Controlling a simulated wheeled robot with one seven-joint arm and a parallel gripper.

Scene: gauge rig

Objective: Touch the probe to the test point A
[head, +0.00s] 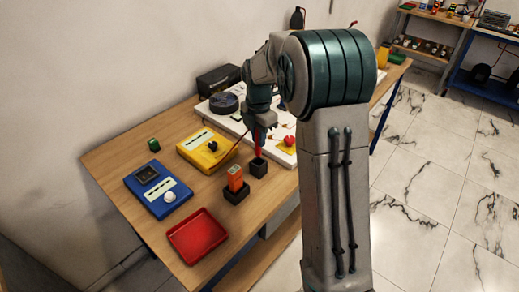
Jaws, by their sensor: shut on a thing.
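My gripper (261,121) is small in the head view, pointing down over the table and shut on a red probe (258,141). The probe is upright, its lower end at or just above a small black holder (258,168); I cannot tell whether it is inside. A thin lead runs from near the probe to the yellow meter (205,150). A white board (282,158) lies behind my gripper, with a red part (289,140) on it. My arm hides much of the board. I cannot make out which spot is test point A.
An orange item (235,179) stands in another black holder (236,194) close to the probe. A blue meter (159,191), a green block (153,144) and a red tray (197,236) are to the left. A dark round part (223,103) and a black box (218,79) are behind.

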